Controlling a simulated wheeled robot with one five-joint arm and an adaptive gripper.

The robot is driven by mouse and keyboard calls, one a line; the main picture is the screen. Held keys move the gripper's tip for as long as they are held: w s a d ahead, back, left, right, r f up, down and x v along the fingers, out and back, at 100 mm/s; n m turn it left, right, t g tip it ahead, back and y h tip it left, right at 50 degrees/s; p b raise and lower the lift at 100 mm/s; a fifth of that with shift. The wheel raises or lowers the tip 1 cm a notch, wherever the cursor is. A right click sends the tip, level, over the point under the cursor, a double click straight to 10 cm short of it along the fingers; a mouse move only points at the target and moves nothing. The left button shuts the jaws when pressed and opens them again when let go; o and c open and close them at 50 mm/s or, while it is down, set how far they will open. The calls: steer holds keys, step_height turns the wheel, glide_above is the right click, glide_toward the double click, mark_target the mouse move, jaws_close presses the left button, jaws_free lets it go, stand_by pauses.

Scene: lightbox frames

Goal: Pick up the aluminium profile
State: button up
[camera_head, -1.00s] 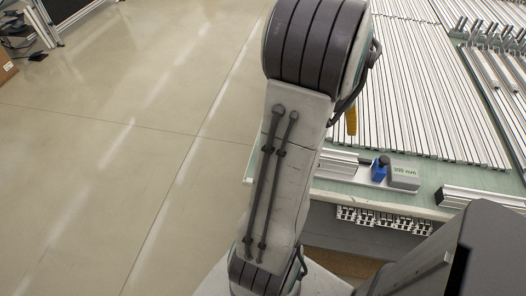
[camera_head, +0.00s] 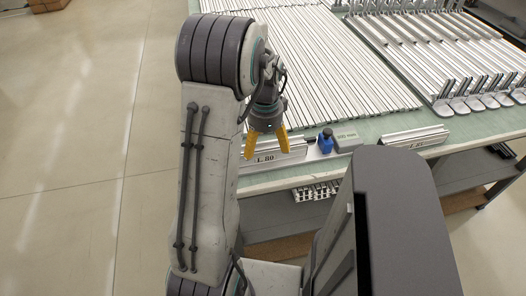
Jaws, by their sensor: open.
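Many long silver aluminium profiles (camera_head: 335,75) lie side by side on the green table (camera_head: 385,125). Which single profile the task means I cannot tell. My gripper (camera_head: 268,148) has yellow fingers, spread apart and empty. It points down near the table's front edge, in front of a short silver profile block marked L 80 (camera_head: 290,152). I cannot tell how high above the table it is. A second labelled block (camera_head: 415,138) lies further right along the front edge.
Rows of profiles with upright end pieces (camera_head: 450,85) fill the right of the table. A lower shelf (camera_head: 465,175) shows beneath. Floor (camera_head: 70,130) at left is clear.

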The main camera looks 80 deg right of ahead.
mark_target(265, 149)
steer(key=shift+f, duration=1.6)
steer(key=shift+c, duration=0.5)
steer(key=c, duration=1.3)
steer(key=shift+o, duration=0.2)
steer(key=shift+r, duration=0.1)
step_height(265, 149, up, 16)
steer(key=shift+r+p, duration=0.15)
steer(key=shift+p, duration=0.45)
steer(key=shift+w+r+p, duration=0.1)
steer(key=shift+r+p, duration=0.8)
steer(key=shift+r, duration=0.05)
